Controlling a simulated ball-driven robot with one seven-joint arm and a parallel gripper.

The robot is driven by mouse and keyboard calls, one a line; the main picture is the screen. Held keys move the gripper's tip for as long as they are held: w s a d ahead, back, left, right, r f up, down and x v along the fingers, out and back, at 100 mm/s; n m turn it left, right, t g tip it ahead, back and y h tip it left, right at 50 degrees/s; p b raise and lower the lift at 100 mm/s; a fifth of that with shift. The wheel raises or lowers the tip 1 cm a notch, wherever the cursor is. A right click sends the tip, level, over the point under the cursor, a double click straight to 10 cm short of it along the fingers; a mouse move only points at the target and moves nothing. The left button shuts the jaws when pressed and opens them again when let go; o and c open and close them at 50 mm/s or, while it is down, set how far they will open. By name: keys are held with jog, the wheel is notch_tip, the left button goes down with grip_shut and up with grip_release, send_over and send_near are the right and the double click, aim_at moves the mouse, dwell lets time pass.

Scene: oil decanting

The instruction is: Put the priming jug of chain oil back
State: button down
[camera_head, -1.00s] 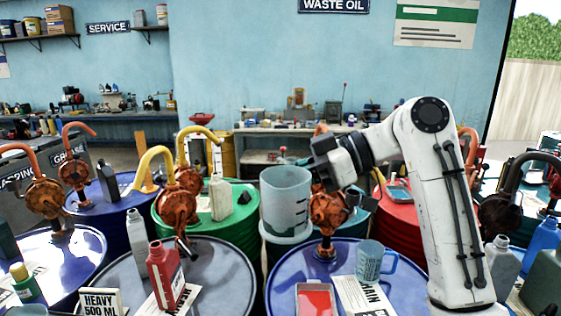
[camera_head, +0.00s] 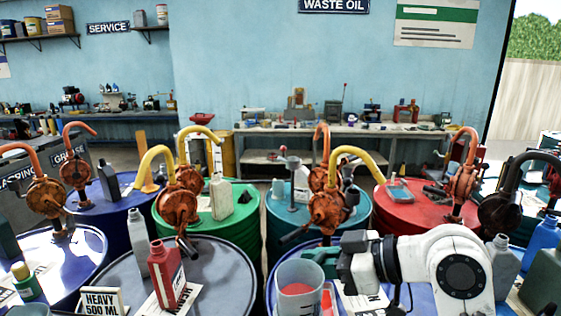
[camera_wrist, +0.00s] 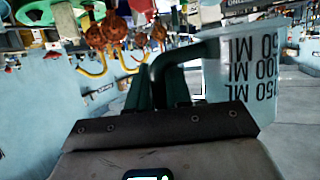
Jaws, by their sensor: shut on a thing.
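A translucent measuring jug (camera_head: 300,272) stands out low in the head view, upright, over the front blue drum (camera_head: 269,296). My gripper (camera_head: 323,258) is shut on its handle from the right. In the wrist view the jug (camera_wrist: 245,70) is at the right, its ML marks upside down, with the dark handle (camera_wrist: 165,68) between my fingers (camera_wrist: 165,90). Red shows through or inside the jug; I cannot tell which. The jug's base is cut off by the frame, so contact with the drum top cannot be seen.
A rusty pump (camera_head: 326,208) with a yellow spout rises behind the jug. A red-topped item (camera_head: 328,302) and a white card are partly covered on the drum. A red bottle (camera_head: 166,275) stands on the grey drum at left. Several bottles crowd the right.

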jog(key=s+d+f+m+t+h, duration=0.2)
jog(key=s+d+f+m+h, duration=0.2)
jog(key=f, duration=0.8)
jog(key=s+d+f+m+t+h, duration=0.3)
jog(key=s+d+f+m+h, duration=0.1)
jog(key=f, duration=0.8)
jog(key=s+d+f+m+t+h, duration=0.2)
jog(key=s+d+f+m+h, duration=0.2)
jog(key=f, duration=0.9)
jog(key=shift+s+d+m+t+h, duration=0.35)
jog(key=shift+d+m, duration=0.35)
jog(key=shift+d, duration=0.4)
jog(key=f+b, duration=0.5)
jog(key=shift+w+a+f, duration=0.1)
jog(key=shift+a, duration=0.15)
